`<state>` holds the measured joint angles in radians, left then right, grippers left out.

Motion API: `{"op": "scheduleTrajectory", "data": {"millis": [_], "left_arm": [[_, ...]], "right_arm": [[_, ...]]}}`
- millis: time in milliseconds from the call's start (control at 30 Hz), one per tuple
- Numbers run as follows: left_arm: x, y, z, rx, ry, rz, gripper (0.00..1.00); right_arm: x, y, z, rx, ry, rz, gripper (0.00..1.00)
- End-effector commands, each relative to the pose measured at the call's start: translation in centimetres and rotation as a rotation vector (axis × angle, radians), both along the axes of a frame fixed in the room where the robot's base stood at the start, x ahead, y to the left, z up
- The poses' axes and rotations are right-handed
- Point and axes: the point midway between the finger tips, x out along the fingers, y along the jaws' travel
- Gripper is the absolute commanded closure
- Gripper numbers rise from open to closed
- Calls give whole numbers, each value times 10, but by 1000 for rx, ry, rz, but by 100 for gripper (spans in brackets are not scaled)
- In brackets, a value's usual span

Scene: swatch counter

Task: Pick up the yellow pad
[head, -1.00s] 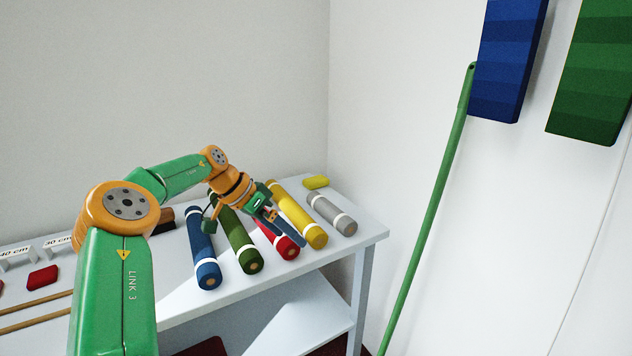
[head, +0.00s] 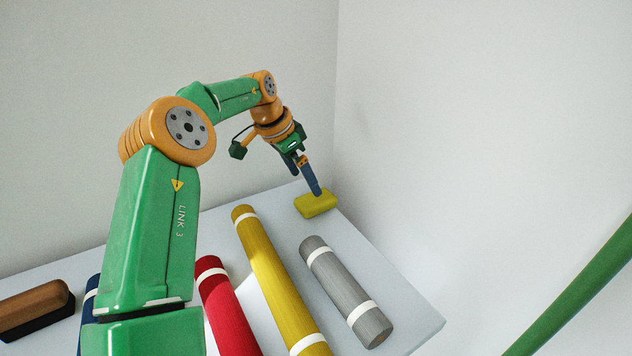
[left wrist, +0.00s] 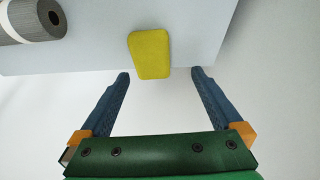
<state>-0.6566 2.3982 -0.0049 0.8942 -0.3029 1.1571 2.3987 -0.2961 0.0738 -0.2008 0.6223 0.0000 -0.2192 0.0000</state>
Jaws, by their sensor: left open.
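The yellow pad (head: 318,205) is a small flat block lying near the far right corner of the white counter. It also shows in the left wrist view (left wrist: 150,54), ahead of the fingertips and near the counter's edge. My left gripper (head: 312,190) is at the pad in the head view, its fingers pointing down and hiding part of it. In the left wrist view my left gripper (left wrist: 160,73) is open with nothing between its fingers, and the pad lies roughly in line with the gap. My right gripper is not in view.
A grey roll (head: 345,290), a yellow roll (head: 275,275) and a red roll (head: 228,305) lie on the counter (head: 410,325) nearer than the pad. A brown and black block (head: 35,308) is at the left. A green pole (head: 585,290) leans at the right.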

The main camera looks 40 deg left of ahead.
Motion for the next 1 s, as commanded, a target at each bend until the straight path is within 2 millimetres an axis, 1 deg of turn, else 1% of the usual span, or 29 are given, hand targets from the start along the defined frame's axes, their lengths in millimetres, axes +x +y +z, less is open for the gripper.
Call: {"op": "scheduleTrajectory", "data": {"millis": [167,300,400,500,667,700,767,800,867,900,933,967,1000], "left_arm": [[7,-3,-20,-1,4,-2,0],[16,-7,-45,-1,6,-1,0],[23,-9,-60,0,3,0,0],[25,-9,-66,0,0,0,0],[25,-9,-65,0,-1,-1,0],[25,-9,-65,0,-1,-1,11],[25,-9,-65,0,0,-1,27],[25,-9,-65,0,0,-1,38],[25,-9,-65,0,0,-1,54],[25,-9,-65,0,0,-1,65],[25,-9,-65,0,0,-1,73],[25,-9,-65,0,0,-1,79],[25,-9,-65,0,0,-1,79]], "right_arm": [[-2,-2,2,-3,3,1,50],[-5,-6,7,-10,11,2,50],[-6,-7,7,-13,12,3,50],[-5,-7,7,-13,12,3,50],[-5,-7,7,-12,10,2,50],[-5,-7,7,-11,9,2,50],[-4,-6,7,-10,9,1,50],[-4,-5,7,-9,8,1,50],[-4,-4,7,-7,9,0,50],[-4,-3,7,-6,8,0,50],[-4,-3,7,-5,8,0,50],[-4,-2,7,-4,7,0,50],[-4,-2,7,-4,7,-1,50]]}}
